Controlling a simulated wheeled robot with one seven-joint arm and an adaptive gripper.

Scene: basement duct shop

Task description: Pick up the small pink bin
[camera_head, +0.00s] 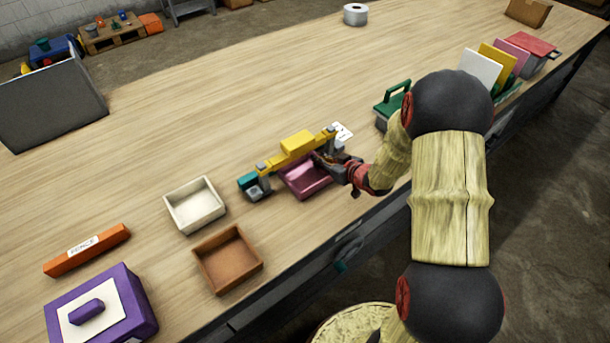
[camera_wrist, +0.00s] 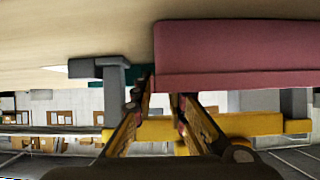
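The small pink bin (camera_head: 303,180) sits on the workbench near its front edge, in front of a yellow bar-shaped tool. In the wrist view the bin (camera_wrist: 235,55) fills the upper right. My gripper (camera_head: 330,165) is at the bin's right side in the head view, low and close to its rim. In the wrist view my two fingers (camera_wrist: 163,88) reach to the bin's left edge, one tip beside it and one overlapping its rim. A gap shows between the fingers. Whether they touch the bin wall is unclear.
The yellow tool (camera_head: 297,143) with grey clamps lies right behind the bin. A white bin (camera_head: 168,214) and a brown bin (camera_head: 205,264) stand to the left. A green-handled box (camera_head: 383,112) stands to the right, partly behind my arm. The bench behind the tool is clear.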

